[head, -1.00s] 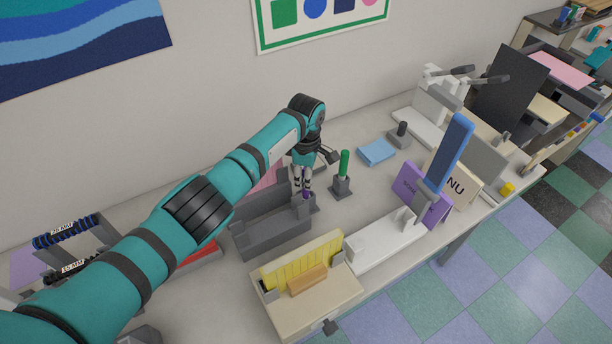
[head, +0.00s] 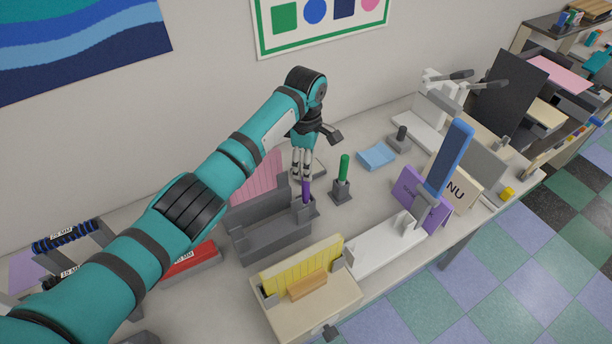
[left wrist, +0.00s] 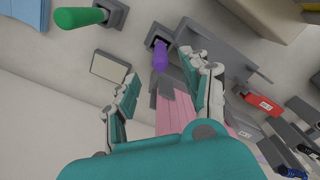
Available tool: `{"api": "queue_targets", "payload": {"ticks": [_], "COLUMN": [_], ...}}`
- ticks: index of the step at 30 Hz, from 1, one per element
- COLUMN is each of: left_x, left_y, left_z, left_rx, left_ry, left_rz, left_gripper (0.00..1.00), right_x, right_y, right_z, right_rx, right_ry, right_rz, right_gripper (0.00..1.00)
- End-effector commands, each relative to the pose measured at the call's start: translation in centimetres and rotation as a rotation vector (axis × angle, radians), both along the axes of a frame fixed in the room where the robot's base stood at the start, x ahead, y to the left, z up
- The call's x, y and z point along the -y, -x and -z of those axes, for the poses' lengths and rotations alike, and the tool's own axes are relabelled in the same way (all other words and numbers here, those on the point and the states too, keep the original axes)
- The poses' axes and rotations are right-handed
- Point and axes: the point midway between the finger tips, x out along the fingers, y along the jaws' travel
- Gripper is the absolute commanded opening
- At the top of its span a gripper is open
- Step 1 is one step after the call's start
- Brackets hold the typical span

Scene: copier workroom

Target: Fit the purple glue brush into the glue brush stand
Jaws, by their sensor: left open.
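The purple glue brush (head: 306,191) stands upright in the grey glue brush stand (head: 305,208), beside the right end of a grey trough. In the left wrist view the brush (left wrist: 160,57) has its lower end inside the square opening of the stand (left wrist: 157,37). My left gripper (head: 302,177) is just above the brush. In the left wrist view its fingers (left wrist: 168,84) are spread apart, with nothing held between them. The brush's lower end is hidden inside the stand. My right gripper is not in view.
A green stick (head: 344,165) stands in a similar grey holder (head: 342,188) to the right. The grey trough (head: 270,236) is at the left. A yellow file box (head: 305,265) is in front. Blue paper (head: 376,156) lies behind, near clear table.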

Motion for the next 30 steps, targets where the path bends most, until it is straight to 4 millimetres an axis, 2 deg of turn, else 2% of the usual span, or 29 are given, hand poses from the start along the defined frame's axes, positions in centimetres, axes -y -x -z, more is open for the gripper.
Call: {"api": "queue_targets", "payload": {"ticks": [3, 9, 30], "left_x": [0.0, 0.0, 0.0], "left_y": [0.0, 0.0, 0.0], "left_z": [-2.3, -4.3, -4.6], "left_rx": [0.003, 0.001, 0.000], "left_ry": [0.002, 0.000, 0.000], "left_rz": [0.000, 0.001, 0.001], "left_gripper": [0.47, 0.47, 0.47], "right_x": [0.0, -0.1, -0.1], "right_y": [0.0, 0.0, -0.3], "right_z": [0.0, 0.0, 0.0], "right_rx": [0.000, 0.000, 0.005], "right_ry": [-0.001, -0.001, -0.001], "right_rz": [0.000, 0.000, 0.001], "right_gripper": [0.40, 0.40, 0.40]}}
